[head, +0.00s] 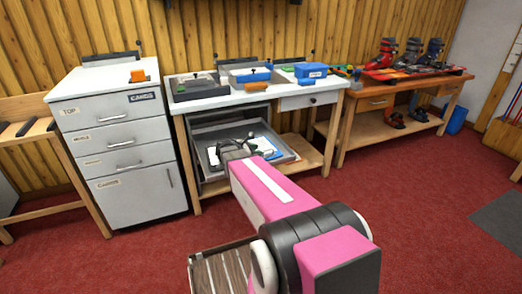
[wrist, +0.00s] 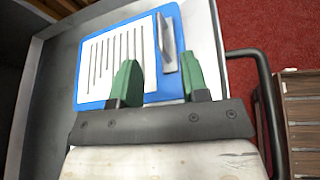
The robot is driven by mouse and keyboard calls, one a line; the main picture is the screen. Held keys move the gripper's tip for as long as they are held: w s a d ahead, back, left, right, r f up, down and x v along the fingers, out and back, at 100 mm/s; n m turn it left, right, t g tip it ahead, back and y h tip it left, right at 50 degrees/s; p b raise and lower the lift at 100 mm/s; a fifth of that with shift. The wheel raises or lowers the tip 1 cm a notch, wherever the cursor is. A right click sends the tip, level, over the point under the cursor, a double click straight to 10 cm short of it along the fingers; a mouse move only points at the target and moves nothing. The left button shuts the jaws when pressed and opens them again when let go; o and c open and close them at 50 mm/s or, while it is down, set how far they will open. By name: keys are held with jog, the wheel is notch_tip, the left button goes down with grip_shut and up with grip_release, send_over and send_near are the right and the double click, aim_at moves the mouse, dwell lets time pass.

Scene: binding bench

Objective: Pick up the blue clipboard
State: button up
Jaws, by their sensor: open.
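The blue clipboard (wrist: 90,97) lies flat in a grey open drawer in the wrist view. It carries a white lined sheet (wrist: 112,55) and a grey metal clip (wrist: 165,50) along one side. My gripper (wrist: 160,85) has two green fingers spread apart over the clipboard's near edge, with nothing between them but the view of the board. Whether the fingertips touch it cannot be told. In the head view, my gripper (head: 242,148) reaches into the drawer, and part of the blue clipboard (head: 270,155) shows beside it.
The open drawer (head: 292,160) has raised walls and a dark bar handle (wrist: 265,90) on its front. The bench top (head: 225,98) above holds blue and grey items. A white cabinet (head: 130,150) stands left. Red carpet (head: 400,200) lies clear to the right.

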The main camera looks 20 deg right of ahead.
aim_at(270, 152)
jog(key=shift+x, duration=2.65)
jog(key=shift+s+f, duration=0.1)
grip_shut()
